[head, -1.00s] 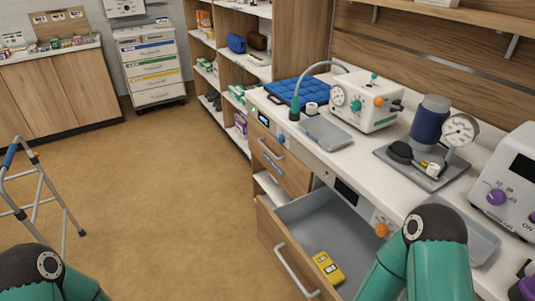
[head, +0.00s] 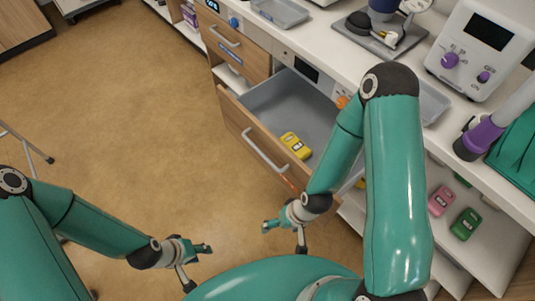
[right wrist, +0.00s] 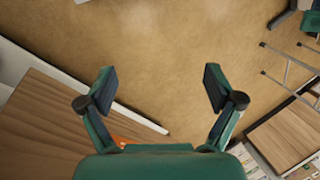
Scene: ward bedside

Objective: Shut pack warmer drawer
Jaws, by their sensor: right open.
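The warmer drawer (head: 256,139) stands pulled out of the counter unit in the head view, its wooden front carrying a pale bar handle (head: 265,150). A yellow pack (head: 295,145) lies inside on the grey bottom. My right gripper (head: 284,238) is open and empty, below and in front of the drawer front, apart from the handle. Its spread fingers also show in the right wrist view (right wrist: 160,82), with a wooden panel and pale edge at lower left. My left gripper (head: 197,267) is open and empty over the floor, further left. My right arm hides the drawer's right end.
A closed drawer (head: 234,42) sits beyond the open one. The counter top holds a tray (head: 281,11), a gauge stand (head: 380,38) and a white machine (head: 480,45). Pink (head: 441,200) and green (head: 466,224) packs lie lower right.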

